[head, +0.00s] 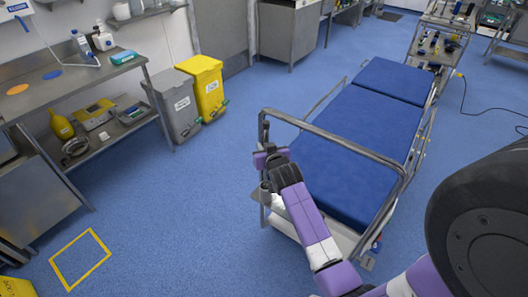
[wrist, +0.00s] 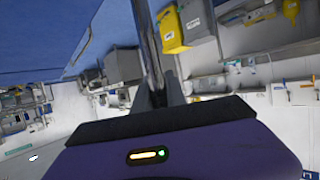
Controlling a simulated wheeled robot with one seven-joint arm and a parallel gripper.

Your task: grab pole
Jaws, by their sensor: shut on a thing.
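The pole is a grey metal upright at the near left corner of the blue-padded operating table (head: 355,150). My gripper (head: 265,160) is at this pole (head: 264,128) in the head view, low on the bed's rail frame. In the wrist view the pole (wrist: 147,45) runs down from the top edge into the space between the fingers. My gripper (wrist: 158,95) is shut on it there. The fingertips and the exact contact are partly hidden in the head view by my wrist.
A grey bin (head: 175,103) and a yellow bin (head: 206,88) stand at the left wall. A steel bench (head: 70,85) is further left. A trolley (head: 440,40) stands behind the bed. The blue floor left of the bed is clear, with a yellow taped square (head: 80,258).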

